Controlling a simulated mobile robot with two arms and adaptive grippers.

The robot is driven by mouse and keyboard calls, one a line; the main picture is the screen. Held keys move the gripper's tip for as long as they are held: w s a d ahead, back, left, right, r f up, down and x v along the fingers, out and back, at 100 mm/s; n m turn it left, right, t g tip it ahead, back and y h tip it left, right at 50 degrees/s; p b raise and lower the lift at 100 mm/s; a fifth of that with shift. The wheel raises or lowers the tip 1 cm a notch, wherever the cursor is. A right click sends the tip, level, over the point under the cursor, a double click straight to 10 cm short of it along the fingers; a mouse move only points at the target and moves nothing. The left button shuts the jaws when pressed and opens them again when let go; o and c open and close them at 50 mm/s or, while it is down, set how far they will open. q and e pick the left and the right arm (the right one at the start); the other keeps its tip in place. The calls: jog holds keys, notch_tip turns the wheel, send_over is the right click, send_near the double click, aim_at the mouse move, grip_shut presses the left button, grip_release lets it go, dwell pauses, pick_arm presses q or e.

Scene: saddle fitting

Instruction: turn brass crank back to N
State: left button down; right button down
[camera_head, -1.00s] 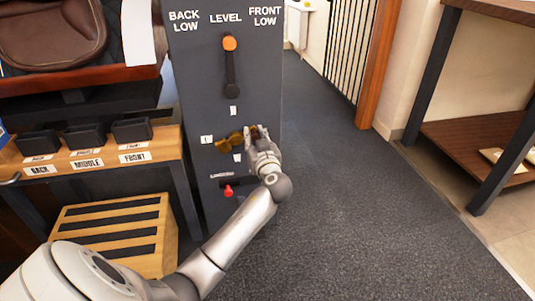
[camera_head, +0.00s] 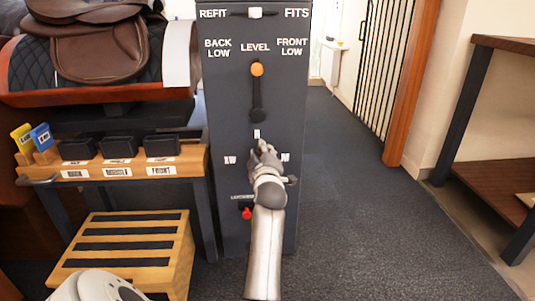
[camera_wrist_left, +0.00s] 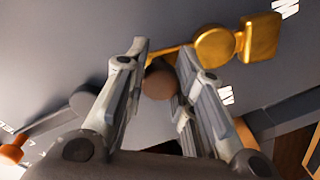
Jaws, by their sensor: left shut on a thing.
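The brass crank (camera_wrist_left: 215,47) is mounted on the dark panel (camera_head: 222,110). In the left wrist view it has a round hub, a square brass end (camera_wrist_left: 261,37) and a thin arm leading to a brown round knob (camera_wrist_left: 159,79). My left gripper (camera_head: 265,150) is shut on that knob; its fingers (camera_wrist_left: 162,65) stand either side of it. In the head view my gripper hides the crank. The N mark (camera_head: 257,134) shows just above the gripper, with XW (camera_head: 230,160) to its left. Which mark the crank points at I cannot tell. My right gripper is not in view.
Above the crank is an orange-knobbed lever (camera_head: 257,70); below is a small red knob (camera_head: 246,213). A wooden step (camera_head: 125,251) and a shelf with dark blocks (camera_head: 118,147) stand left. A saddle (camera_head: 100,40) is at upper left. Floor right of the panel is clear.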

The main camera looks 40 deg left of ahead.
pick_arm(q)
jog(key=shift+s+a+f+n+p, duration=0.1)
jog(key=shift+s+a+n+p, duration=0.15)
jog(key=shift+n, duration=0.3)
jog(key=shift+s+a+n+p, duration=0.1)
jog(key=shift+s+n+p, duration=0.15)
jog(key=shift+n, duration=0.3)
jog(key=c, duration=1.3)
grip_release()
jog(key=shift+c, duration=0.2)
jog(key=shift+o, duration=0.9)
